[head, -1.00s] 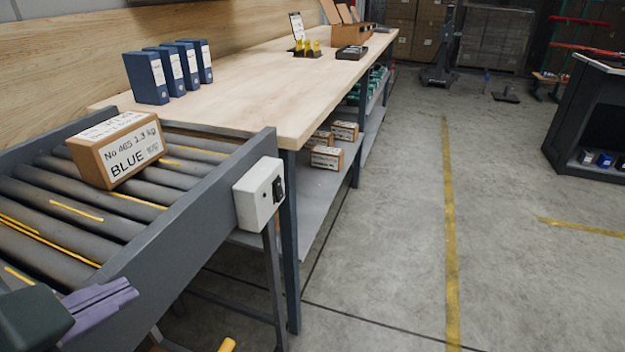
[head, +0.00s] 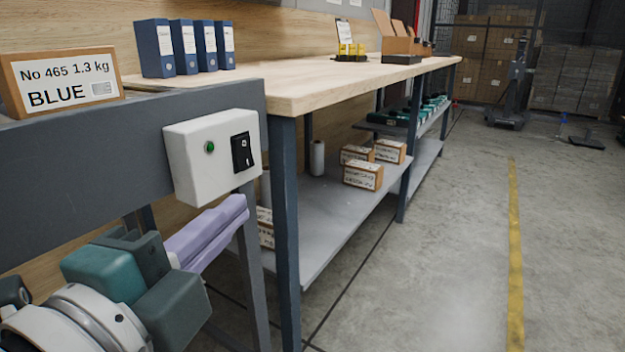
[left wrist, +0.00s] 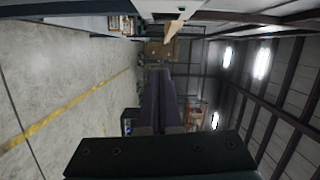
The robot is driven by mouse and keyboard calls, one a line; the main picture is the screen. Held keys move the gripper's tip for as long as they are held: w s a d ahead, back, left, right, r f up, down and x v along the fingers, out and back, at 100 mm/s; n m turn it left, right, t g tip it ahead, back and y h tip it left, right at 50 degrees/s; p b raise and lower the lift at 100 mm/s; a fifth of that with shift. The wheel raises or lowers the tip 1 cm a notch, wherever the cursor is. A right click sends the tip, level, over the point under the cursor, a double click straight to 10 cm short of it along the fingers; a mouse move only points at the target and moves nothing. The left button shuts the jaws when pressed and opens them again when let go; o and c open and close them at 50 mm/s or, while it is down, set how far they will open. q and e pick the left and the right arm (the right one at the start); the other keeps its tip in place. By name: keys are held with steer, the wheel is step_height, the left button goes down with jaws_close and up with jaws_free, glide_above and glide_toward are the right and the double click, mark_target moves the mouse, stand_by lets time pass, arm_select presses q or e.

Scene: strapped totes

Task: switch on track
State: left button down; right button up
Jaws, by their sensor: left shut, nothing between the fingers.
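A white switch box (head: 212,157) is fixed to the side rail of the roller track (head: 85,160). Its face carries a black rocker switch (head: 242,152) and a small green light or button (head: 210,147). My left gripper (head: 240,208) has purple fingers, shut and empty, just below the box in the head view. Whether the fingers touch the box or the leg behind them I cannot tell. My right gripper is not in view.
A carton marked BLUE (head: 62,82) sits on the track. The wooden workbench (head: 330,84) stands beside it, with blue binders (head: 187,48) on top. Small boxes (head: 362,174) lie on the lower shelf (head: 330,222). The floor to the right is open.

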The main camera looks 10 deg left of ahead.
mark_target(245, 153)
arm_select(q)
steer(key=shift+s+a, duration=0.1)
steer(key=w+a+b, duration=0.1)
steer(key=w, duration=0.2)
steer(key=w+b, duration=0.1)
steer(key=w, duration=0.3)
steer(key=w+a+b, duration=0.1)
steer(key=w, duration=0.3)
steer(key=shift+w+a+f+b, duration=0.2)
steer(key=shift+a+f+b, duration=0.1)
steer(key=shift+f, duration=0.05)
